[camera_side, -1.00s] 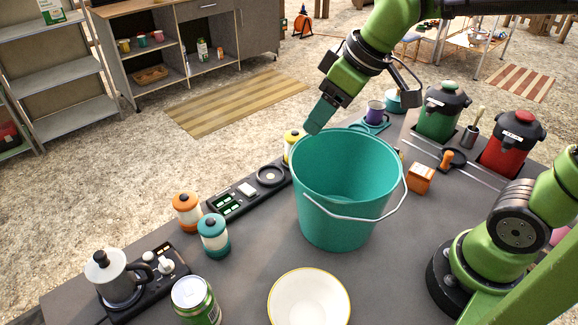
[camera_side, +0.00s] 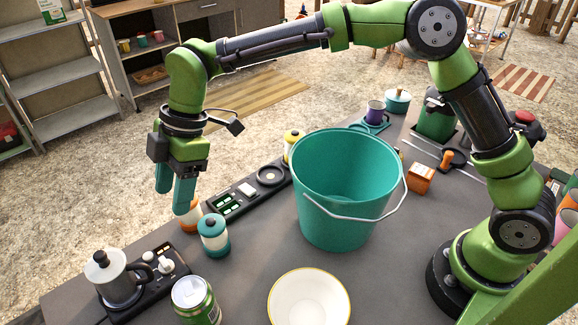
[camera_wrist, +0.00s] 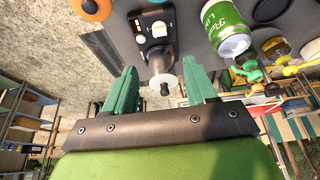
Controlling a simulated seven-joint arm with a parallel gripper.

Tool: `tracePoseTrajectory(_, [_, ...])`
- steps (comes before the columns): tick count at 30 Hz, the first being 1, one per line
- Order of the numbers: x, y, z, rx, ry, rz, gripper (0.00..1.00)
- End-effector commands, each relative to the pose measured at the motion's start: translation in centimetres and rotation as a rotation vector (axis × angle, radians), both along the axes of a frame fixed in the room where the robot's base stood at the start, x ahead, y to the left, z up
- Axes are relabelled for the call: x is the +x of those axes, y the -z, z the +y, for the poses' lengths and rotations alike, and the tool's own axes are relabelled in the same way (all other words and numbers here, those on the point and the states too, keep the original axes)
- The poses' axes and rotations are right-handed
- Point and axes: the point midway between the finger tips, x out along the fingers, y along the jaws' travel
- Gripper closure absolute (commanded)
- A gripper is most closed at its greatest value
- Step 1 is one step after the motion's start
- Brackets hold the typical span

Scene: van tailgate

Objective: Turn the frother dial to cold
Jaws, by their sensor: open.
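A metal pot (camera_side: 119,283) with a black lid knob sits on a black base (camera_side: 143,297) at the front left of the table. White controls (camera_side: 164,264) stand on this base, the likely frother dial among them; its setting is too small to read. In the wrist view, the pot (camera_wrist: 163,86) and the base's controls (camera_wrist: 156,30) lie ahead between the fingers. My gripper (camera_side: 173,195) is open and empty, fingers down, up and behind the base in the side view. A fingertip partly hides the orange-lidded jar (camera_side: 192,219).
A teal-lidded jar (camera_side: 213,238) stands right of my gripper. A green can (camera_side: 195,301) stands right of the base, and a white bowl (camera_side: 308,300) further right. A large teal bucket (camera_side: 345,190) fills mid-table, beside a black panel (camera_side: 235,203).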

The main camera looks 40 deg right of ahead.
Motion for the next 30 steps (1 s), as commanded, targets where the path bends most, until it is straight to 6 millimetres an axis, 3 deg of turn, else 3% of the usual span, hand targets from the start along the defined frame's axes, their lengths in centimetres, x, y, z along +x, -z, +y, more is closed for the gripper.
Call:
tracePoseTrajectory(9, [-0.1,6.7,2.7,-0.002,-0.001,0.004,0.44])
tracePoseTrajectory(18, [-0.1,11.8,4.8,-0.002,0.001,0.004,0.44])
tracePoseTrajectory(24, [0.0,13.3,5.4,-0.001,0.003,0.001,0.44])
tracePoseTrajectory(30, [0.0,13.5,5.5,-0.001,0.003,0.0,0.44])
